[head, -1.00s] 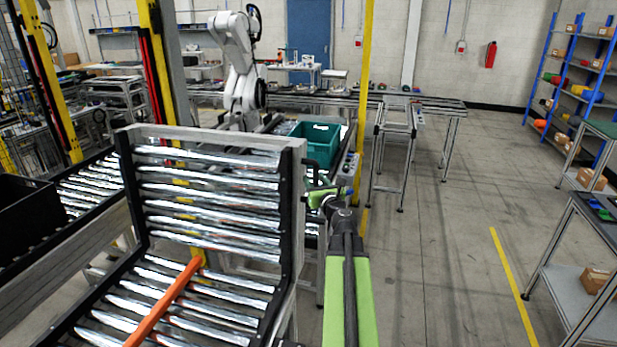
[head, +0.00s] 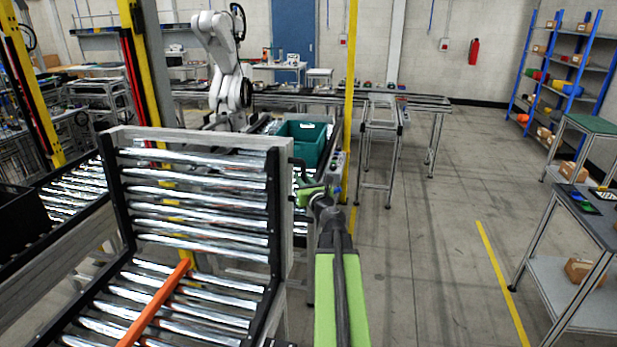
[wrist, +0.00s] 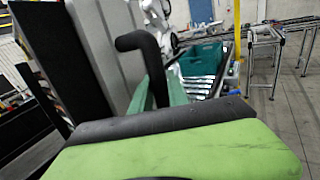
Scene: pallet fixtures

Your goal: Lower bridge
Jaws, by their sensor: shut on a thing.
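The bridge (head: 283,220) is a hinged section of shiny rollers with black side rails and a grey outer frame. It stands raised, nearly upright, at the left centre of the head view. A black bent handle (wrist: 150,52) sticks out from its right side. My gripper (head: 312,192) is at this handle, just right of the bridge. In the wrist view my green fingers (wrist: 158,95) are closed around the handle's lower part. The exact contact is partly hidden by my wrist.
A fixed roller bed with an orange bar (head: 155,305) across it lies below the bridge. A teal crate (head: 303,148) sits on the conveyor behind. A yellow post (head: 348,100) stands beyond my gripper. The floor (head: 430,250) to the right is clear up to a workbench (head: 590,225).

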